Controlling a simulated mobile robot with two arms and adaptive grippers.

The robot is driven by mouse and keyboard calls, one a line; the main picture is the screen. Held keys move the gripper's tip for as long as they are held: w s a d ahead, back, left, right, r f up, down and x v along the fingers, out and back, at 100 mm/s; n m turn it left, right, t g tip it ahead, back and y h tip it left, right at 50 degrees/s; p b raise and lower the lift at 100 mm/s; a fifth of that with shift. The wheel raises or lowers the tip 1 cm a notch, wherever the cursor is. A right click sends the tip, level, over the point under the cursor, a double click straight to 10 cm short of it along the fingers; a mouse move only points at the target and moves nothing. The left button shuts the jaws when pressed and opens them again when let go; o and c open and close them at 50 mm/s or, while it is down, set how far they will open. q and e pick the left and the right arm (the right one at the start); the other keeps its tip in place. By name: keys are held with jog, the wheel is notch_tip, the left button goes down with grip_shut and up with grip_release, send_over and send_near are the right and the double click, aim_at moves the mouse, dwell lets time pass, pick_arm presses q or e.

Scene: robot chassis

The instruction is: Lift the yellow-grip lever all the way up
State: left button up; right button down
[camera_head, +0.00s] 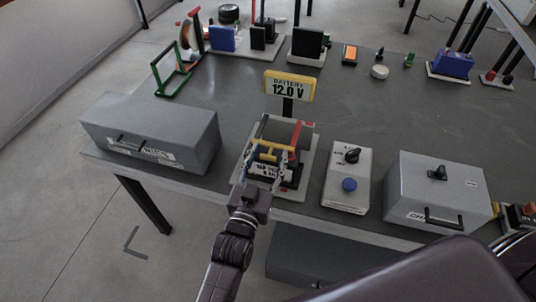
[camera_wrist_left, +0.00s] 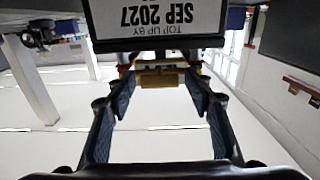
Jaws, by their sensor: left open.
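The yellow grip (camera_head: 270,143) is a short crossbar on the battery stand at the front of the table, in the head view. My left gripper (camera_head: 262,172) reaches in from the front, its fingers just before the bar. In the left wrist view the yellow grip (camera_wrist_left: 158,78) lies near the far ends of my open left fingers (camera_wrist_left: 160,88), roughly centred between them. I cannot tell whether they touch it. A white label, upside down, reading "TOP UP BY SEP 2027" (camera_wrist_left: 155,18) is above the fingers. My right gripper is not in view.
A "12.0 V" sign (camera_head: 289,87) stands behind the grip, and a red bar (camera_head: 295,133) is close on its right. A grey box (camera_head: 150,128) is left; a knob panel (camera_head: 347,178) and another grey box (camera_head: 437,190) are right. The table's middle (camera_head: 370,110) is largely clear.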

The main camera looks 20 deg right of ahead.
pick_arm(q)
grip_shut()
dwell(0.3)
